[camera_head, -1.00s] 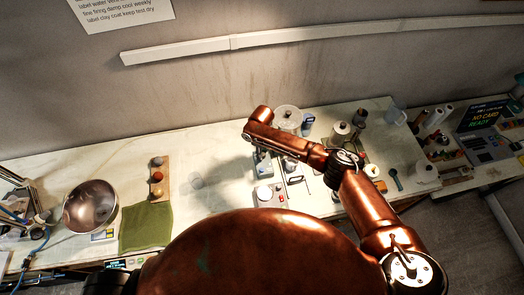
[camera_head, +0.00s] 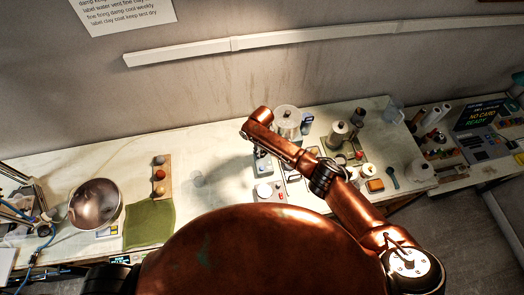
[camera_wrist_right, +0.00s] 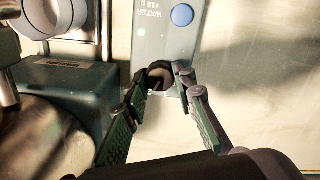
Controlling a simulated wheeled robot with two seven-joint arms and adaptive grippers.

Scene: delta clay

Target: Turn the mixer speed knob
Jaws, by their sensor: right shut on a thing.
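In the right wrist view, a small round dark knob (camera_wrist_right: 158,74) with a pale face sits between the fingertips of my right gripper (camera_wrist_right: 172,82). The fingers are shut on it. It is beside a blue-grey panel (camera_wrist_right: 165,35) marked "WATER +10 g" with a round blue button (camera_wrist_right: 182,15). A darker blue-grey housing (camera_wrist_right: 72,98) with a small label stands just to the left. In the head view, my copper right arm covers the gripper and knob, and only part of a blue-grey box (camera_head: 262,163) shows below the arm. My left gripper is not seen.
A grey box (camera_head: 268,191) with a white round top and red button stands close by. A clear tub (camera_head: 287,120) is behind the arm. A metal bowl (camera_head: 96,204) and green cloth (camera_head: 150,224) lie left. The bench between them and the arm is mostly clear.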

